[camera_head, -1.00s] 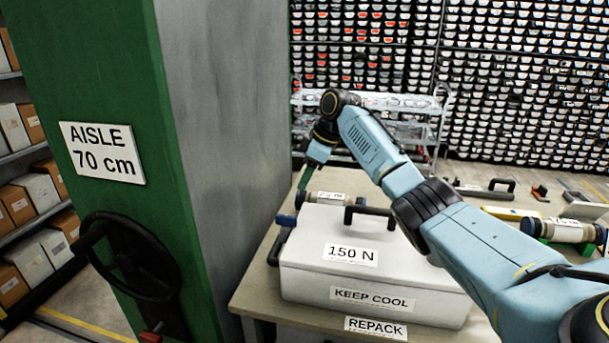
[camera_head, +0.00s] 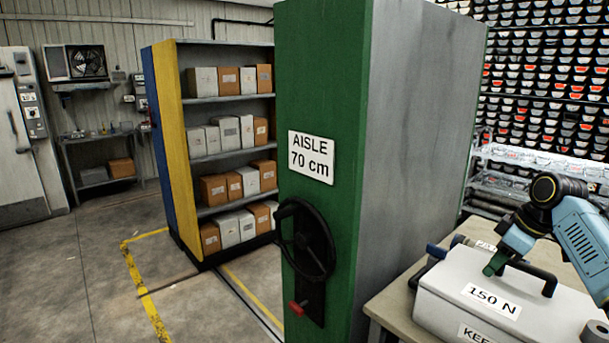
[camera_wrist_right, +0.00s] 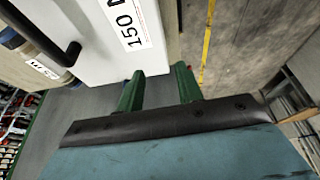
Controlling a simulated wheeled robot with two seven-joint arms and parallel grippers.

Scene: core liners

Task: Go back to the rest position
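My right gripper (camera_head: 497,262) hangs in the head view in front of the lid of the white case, by its dark handle. In the right wrist view its two green fingers (camera_wrist_right: 159,82) stand apart with nothing between them. The white case (camera_head: 450,308), labelled 150 N, rests on the table; its wall shows beside the fingers in the wrist view (camera_wrist_right: 95,55). I cannot tell whether the gripper touches the case. My left gripper is not in view.
A green cabinet (camera_head: 330,90) with a black handwheel (camera_head: 305,240) stands left of the table (camera_head: 385,305). A blue-capped tube (camera_head: 437,251) lies behind the case. A shelf of boxes (camera_head: 205,100) stands further left. The floor (camera_head: 90,270) there is clear.

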